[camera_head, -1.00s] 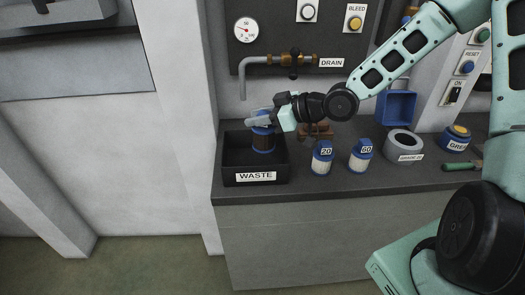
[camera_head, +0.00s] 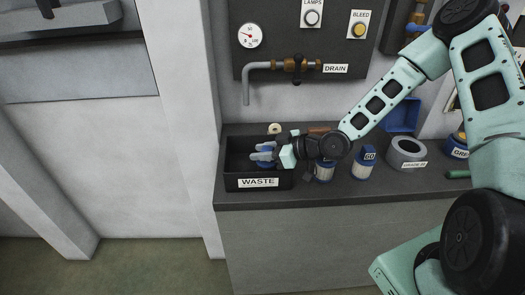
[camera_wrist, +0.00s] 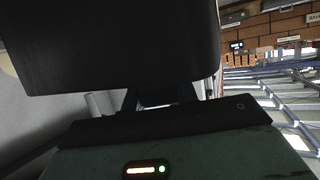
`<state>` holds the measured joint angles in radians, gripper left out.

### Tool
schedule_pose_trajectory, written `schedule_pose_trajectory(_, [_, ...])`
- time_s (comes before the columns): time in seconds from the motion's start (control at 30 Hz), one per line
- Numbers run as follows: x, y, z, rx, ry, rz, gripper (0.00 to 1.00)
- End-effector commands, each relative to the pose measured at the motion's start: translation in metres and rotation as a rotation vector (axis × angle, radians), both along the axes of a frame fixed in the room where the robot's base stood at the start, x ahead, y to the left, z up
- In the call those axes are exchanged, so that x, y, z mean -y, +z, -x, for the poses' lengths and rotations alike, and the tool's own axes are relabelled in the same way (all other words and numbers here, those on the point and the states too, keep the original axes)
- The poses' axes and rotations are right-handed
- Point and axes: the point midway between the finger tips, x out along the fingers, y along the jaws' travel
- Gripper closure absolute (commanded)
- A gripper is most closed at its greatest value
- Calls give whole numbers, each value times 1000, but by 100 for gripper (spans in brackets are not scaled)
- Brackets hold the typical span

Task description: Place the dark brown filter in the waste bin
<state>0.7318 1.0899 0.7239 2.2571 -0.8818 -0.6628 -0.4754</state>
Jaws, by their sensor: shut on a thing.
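The dark brown filter with blue end caps (camera_head: 268,164) is low inside the black waste bin (camera_head: 232,184), which carries a WASTE label. My gripper (camera_head: 263,152) reaches in from the right with its pale fingers over the bin and is shut on the filter's upper end. Most of the filter's brown body is hidden by the fingers and the bin's front wall. I cannot tell whether it touches the bin floor. In the wrist view a large dark shape fills the upper left, and I cannot tell what it is.
Right of the bin stand a blue-and-white jar (camera_head: 324,171), partly behind my wrist, and another marked 60 (camera_head: 362,165). A drain pipe (camera_head: 246,88) hangs above the bin.

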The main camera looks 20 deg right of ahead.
Motion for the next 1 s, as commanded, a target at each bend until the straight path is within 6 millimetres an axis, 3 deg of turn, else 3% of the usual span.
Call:
schedule_pose_trajectory(0.23, [0, -4, 0, 0, 0, 0, 97])
schedule_pose_trajectory(0.27, [0, -3, 0, 0, 0, 0, 63])
schedule_pose_trajectory(0.3, [0, -3, 0, 0, 0, 0, 52])
schedule_pose_trajectory(0.33, [0, -3, 0, -1, 0, -1, 49])
schedule_pose_trajectory(0.7, [2, 2, 1, 0, -1, 1, 49])
schedule_pose_trajectory(1.0, [43, 22, 34, 0, -5, 3, 49])
